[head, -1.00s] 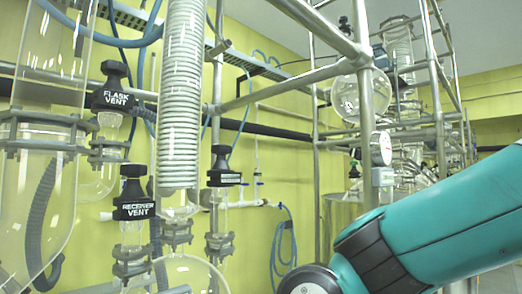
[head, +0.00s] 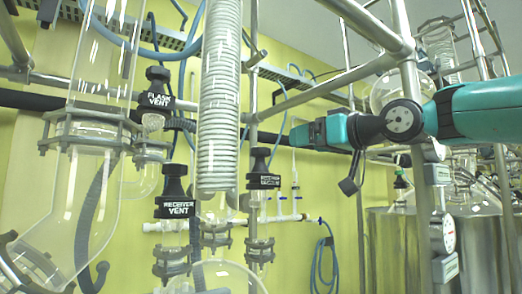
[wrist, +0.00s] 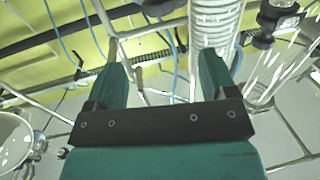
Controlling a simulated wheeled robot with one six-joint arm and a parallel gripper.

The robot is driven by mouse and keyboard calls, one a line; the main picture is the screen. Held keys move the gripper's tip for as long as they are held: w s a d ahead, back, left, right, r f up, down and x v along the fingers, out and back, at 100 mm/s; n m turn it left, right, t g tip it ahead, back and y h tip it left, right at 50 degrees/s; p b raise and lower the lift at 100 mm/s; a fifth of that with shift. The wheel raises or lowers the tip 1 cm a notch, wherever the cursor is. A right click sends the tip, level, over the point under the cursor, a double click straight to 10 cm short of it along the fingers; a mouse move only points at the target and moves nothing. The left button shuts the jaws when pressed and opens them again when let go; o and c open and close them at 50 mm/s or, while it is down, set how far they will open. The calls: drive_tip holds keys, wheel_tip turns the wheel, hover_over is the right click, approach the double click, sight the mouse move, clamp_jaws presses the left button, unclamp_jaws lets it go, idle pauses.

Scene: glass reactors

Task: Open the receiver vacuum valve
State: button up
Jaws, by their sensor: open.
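A black valve knob (head: 263,168) with a small two-line label stands on a clamped glass neck, right of the coiled condenser in the head view. Its label is too small to read surely, but it may be the receiver vacuum valve. The knob labelled RECEIVER VENT (head: 174,190) is to its left and the FLASK VENT knob (head: 158,90) is higher up. My gripper (head: 300,134) points left, above and to the right of the small-label knob, apart from it. In the wrist view my gripper (wrist: 160,68) has its two teal fingers spread, with no object held between them.
The coiled condenser (head: 220,100) and a large glass vessel (head: 85,200) stand left of my gripper. Metal frame bars (head: 340,70) run close above my arm. A steel tank (head: 395,245) is at the lower right. A blue hose (head: 322,260) hangs on the wall.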

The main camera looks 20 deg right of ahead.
sight(268, 148)
drive_tip(key=p+x, duration=0.5)
drive_tip(key=x, duration=0.9)
drive_tip(key=shift+r+p, duration=0.1)
drive_tip(key=shift+p, duration=0.25)
drive_tip(key=shift+w+a, duration=0.25)
drive_tip(key=shift+w, duration=0.25)
drive_tip(key=c, duration=0.9)
